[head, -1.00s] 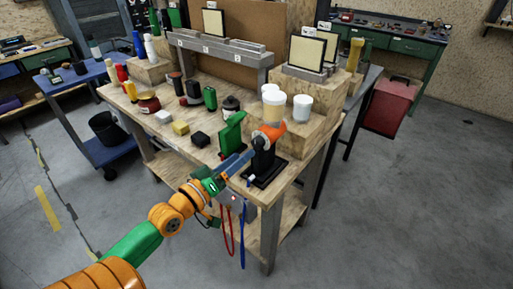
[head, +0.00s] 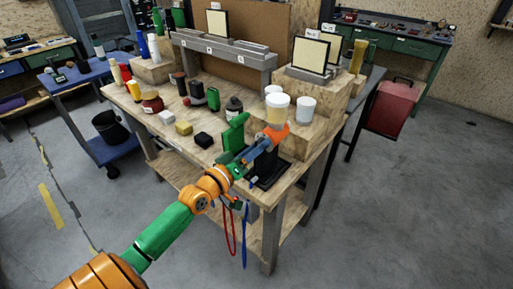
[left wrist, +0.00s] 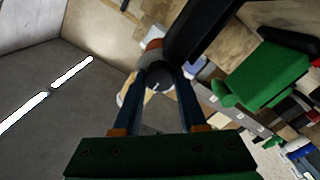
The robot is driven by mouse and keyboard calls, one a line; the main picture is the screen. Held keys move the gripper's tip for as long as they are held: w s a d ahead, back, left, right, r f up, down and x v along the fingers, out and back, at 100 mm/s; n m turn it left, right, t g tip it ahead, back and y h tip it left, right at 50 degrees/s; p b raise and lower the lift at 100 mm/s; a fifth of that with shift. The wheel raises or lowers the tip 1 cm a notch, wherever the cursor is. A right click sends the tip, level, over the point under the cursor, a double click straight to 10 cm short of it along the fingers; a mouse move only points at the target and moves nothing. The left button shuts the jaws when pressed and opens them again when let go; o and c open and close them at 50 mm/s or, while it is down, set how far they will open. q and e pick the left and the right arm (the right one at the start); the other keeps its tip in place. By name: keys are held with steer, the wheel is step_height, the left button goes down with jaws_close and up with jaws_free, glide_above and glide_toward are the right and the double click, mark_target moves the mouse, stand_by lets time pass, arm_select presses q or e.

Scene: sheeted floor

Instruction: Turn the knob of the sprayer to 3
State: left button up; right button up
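The sprayer has an orange head (head: 278,132) and a black body (head: 266,166) and stands near the table's front corner. In the left wrist view its round dark knob (left wrist: 158,77) with a small white mark faces the camera, with the orange part (left wrist: 153,46) behind it. My left gripper (head: 268,143) is at the sprayer head. In the left wrist view its blue fingers (left wrist: 159,82) are apart, one on each side of the knob; whether they touch it cannot be told. The numbers around the knob cannot be read. My right gripper is not in view.
A green object (head: 234,135) stands just left of the sprayer. Red and blue straps (head: 244,235) hang at the table's front.

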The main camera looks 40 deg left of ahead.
arm_select(q)
steer(key=shift+m, duration=0.4)
jaws_close()
steer(key=m+p, duration=0.3)
steer(key=m, duration=0.7)
steer(key=shift+m+p, duration=0.3)
steer(key=shift+m, duration=0.1)
steer(key=shift+d+f+m, duration=0.1)
steer(key=shift+m, duration=0.2)
steer(key=o, duration=1.1)
jaws_free()
steer(key=s, duration=0.7)
steer(key=shift+a, duration=0.3)
